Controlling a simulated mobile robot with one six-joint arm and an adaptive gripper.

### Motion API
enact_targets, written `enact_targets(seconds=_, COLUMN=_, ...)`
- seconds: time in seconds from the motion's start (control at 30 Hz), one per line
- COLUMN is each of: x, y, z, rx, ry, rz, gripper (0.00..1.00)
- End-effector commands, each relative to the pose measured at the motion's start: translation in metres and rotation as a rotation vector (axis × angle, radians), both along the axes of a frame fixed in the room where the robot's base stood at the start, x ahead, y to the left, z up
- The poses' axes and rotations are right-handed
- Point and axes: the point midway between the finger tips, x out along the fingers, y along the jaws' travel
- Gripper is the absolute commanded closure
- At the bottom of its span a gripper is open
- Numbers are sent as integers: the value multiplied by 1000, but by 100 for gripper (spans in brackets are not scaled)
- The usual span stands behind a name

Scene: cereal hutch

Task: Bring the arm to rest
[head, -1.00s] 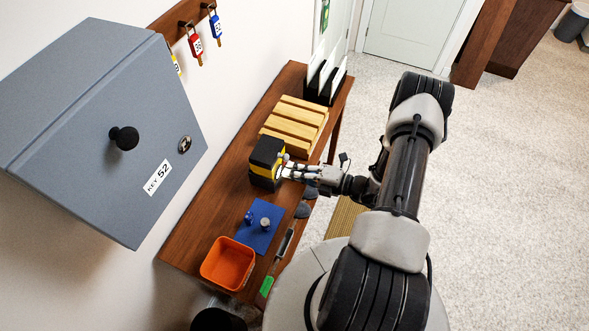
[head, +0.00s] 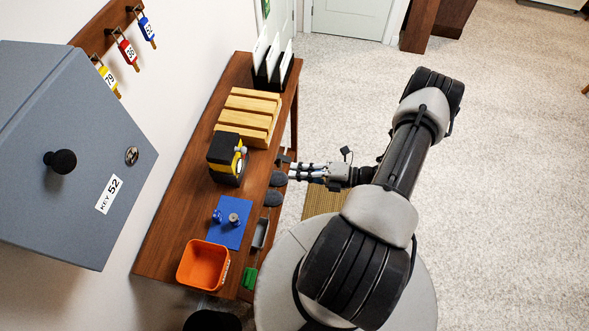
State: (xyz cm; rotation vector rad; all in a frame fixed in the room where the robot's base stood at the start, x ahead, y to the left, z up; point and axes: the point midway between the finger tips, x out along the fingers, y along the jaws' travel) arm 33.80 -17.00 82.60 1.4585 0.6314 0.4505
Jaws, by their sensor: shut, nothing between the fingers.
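My gripper (head: 297,172) is shut and empty. It points left, just off the right-hand edge of the brown wooden table (head: 166,243). My arm is bent, with its elbow up at the right and the gripper low. A black and yellow box-shaped thing (head: 224,160) stands on the table to the left of my gripper, with a clear gap between them.
On the table are a wooden slotted rack (head: 243,123), a blue mat (head: 232,236) with small knobs, an orange bin (head: 203,265) and a file holder (head: 275,72). A grey key cabinet (head: 75,150) and hanging keys (head: 127,50) are left. Carpet (head: 520,180) is clear right.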

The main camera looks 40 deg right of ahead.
Motion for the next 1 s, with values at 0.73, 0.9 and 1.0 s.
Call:
enact_targets(seconds=0.73, x=22, y=30, z=91, rx=-410, ry=-227, rz=429, gripper=100)
enact_targets(seconds=0.9, x=22, y=63, z=150, rx=-684, ry=-439, rz=750, gripper=100)
enact_targets(seconds=1.0, x=17, y=82, z=181, rx=-834, ry=-579, rz=940, gripper=100)
